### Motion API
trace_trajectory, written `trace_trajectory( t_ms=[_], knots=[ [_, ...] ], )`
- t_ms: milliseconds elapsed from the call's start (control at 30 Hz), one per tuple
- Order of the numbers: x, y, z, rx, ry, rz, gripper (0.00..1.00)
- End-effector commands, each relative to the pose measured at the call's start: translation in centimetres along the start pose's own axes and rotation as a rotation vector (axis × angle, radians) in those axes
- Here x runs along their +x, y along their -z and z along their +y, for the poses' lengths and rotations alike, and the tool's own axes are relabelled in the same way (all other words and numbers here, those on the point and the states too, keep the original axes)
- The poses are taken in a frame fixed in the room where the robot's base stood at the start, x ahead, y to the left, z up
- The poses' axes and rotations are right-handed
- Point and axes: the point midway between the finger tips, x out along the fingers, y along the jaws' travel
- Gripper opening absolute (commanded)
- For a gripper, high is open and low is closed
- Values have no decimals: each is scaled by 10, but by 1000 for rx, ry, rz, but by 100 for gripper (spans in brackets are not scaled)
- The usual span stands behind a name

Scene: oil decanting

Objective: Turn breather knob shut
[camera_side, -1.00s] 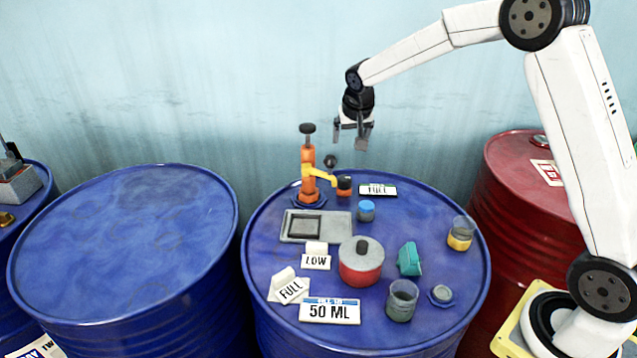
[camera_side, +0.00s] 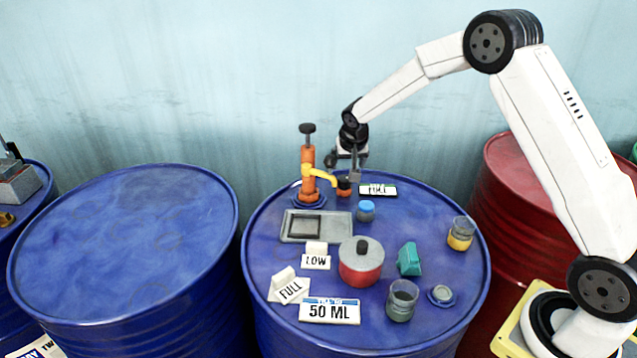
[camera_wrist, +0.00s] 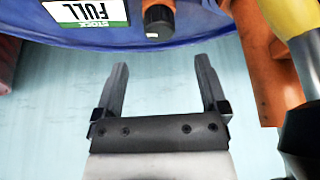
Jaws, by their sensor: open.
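A small orange knob with a black cap (camera_side: 344,187), which looks like the breather knob, stands near the back rim of the blue drum (camera_side: 262,235). In the wrist view its black cap (camera_wrist: 158,20) and orange part lie beyond my fingertips, roughly centred between them. My gripper (camera_side: 346,169) is open and empty, pointing down just above the knob in the side view. In the wrist view both fingers of my gripper (camera_wrist: 162,66) are spread, apart from the cap. How far the knob is turned cannot be told.
The orange pump (camera_side: 308,175) with its yellow spout stands close left of my gripper. A FULL label (camera_side: 378,190) lies right of the knob. A blue-capped jar (camera_side: 366,211), a red pot (camera_side: 361,268) and beakers stand farther forward.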

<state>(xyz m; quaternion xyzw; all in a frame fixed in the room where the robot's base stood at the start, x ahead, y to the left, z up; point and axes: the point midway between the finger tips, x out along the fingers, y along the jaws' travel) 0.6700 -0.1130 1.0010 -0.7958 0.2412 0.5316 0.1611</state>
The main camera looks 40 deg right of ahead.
Motion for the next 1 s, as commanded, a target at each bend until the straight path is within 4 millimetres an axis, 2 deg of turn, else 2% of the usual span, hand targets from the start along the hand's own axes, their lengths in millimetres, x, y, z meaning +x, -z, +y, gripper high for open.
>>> trace_trajectory(
  t_ms=[700,1000],
  knots=[
    [65,0,0,1,-1,-1,93],
    [74,0,0,0,0,1,93]
  ],
)
